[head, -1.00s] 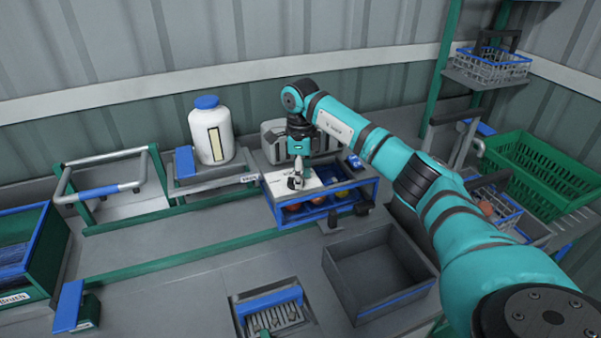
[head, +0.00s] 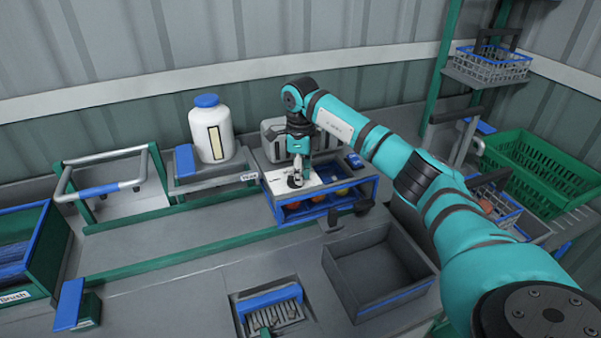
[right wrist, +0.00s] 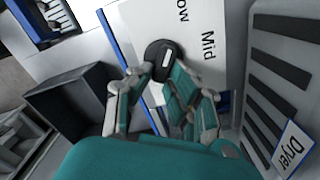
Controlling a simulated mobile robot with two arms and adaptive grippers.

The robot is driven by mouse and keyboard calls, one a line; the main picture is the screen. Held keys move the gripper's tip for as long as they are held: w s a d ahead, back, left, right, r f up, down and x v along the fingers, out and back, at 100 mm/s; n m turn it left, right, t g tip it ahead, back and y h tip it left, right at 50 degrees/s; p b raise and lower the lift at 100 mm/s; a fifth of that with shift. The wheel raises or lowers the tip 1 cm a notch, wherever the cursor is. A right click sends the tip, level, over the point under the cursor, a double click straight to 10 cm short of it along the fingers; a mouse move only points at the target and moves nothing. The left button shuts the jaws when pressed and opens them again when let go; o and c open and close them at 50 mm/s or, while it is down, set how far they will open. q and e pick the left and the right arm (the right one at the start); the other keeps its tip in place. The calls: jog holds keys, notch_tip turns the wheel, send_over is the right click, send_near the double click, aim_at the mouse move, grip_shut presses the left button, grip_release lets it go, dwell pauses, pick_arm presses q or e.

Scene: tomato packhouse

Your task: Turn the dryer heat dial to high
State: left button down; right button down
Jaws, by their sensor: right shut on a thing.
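The dryer (head: 272,203) is a blue and grey unit on the bench with a white panel on top. Its black round heat dial (right wrist: 158,60) carries a short white mark and sits on the white panel (right wrist: 222,20). In the right wrist view "Mid" and part of another word, "ow", are readable beside it; no "High" label is visible. My right gripper (right wrist: 155,75) points down over the dial, its fingers on either side, shut on it. In the head view the right gripper (head: 296,178) largely covers the dial. My left gripper is not in view.
Orange and red tomatoes show in the dryer's open front. An empty grey bin (head: 345,290) stands in front of it. A white jar (head: 211,140) with a blue lid is to the left. A green crate (head: 560,170) is at the right.

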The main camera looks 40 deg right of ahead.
aim_at(292, 183)
jog(key=m, duration=0.6)
jog(key=shift+s+a+r+m+p, duration=0.1)
jog(key=shift+s+a+m+p, duration=0.05)
jog(key=shift+a+m+p, duration=0.2)
jog(key=m, duration=0.6)
jog(key=shift+a+p, duration=0.3)
jog(key=shift+p, duration=0.1)
jog(key=m, duration=0.5)
jog(key=shift+w+a+m+p, duration=0.25)
jog(key=shift+m+p, duration=0.05)
jog(key=shift+m, duration=0.05)
jog(key=m, duration=0.4)
jog(key=shift+w+a+m+p, duration=0.15)
jog(key=shift+w+m+p, duration=0.15)
jog(key=shift+m, duration=0.1)
jog(key=c, duration=1.3)
grip_release()
notch_tip(292, 183, up, 12)
jog(key=shift+s+f, duration=0.1)
